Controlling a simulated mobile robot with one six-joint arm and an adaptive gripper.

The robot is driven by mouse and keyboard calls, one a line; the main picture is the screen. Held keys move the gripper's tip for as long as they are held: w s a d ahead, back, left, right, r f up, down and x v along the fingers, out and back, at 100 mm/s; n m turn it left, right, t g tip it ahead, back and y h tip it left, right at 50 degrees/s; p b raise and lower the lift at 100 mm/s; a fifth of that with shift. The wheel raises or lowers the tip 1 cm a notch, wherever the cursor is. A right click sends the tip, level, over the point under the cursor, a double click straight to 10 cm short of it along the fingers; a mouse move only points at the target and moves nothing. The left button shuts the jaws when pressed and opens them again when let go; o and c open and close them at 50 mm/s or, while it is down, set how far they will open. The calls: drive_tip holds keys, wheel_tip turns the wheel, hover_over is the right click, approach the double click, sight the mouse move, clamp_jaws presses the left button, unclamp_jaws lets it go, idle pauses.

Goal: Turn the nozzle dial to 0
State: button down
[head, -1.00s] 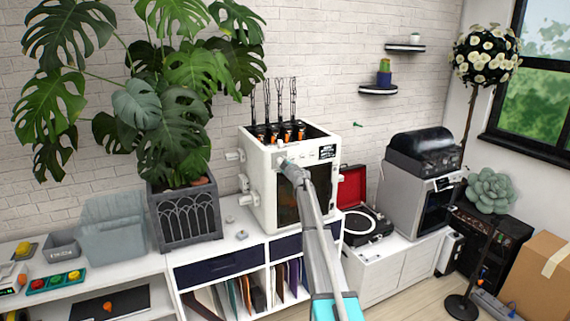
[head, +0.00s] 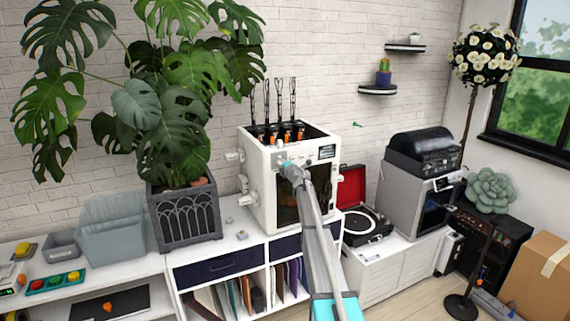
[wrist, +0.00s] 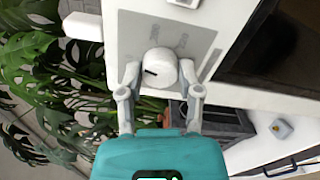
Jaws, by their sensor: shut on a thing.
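The nozzle dial (wrist: 160,69) is a round white knob with a dark pointer mark, on a grey label panel on the front of the white printer (head: 262,185).
The printer stands on a white cabinet (head: 215,250). A potted monstera (head: 185,215) is close on its left, and an open red record player (head: 362,215) is on its right.

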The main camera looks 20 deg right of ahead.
drive_tip(key=shift+n, duration=1.5)
drive_tip(key=shift+w, duration=0.1)
drive_tip(key=shift+c, duration=1.3)
unclamp_jaws()
drive_tip(key=s, duration=1.2)
drive_tip(key=shift+d, duration=0.2)
drive_tip(key=shift+s, duration=0.1)
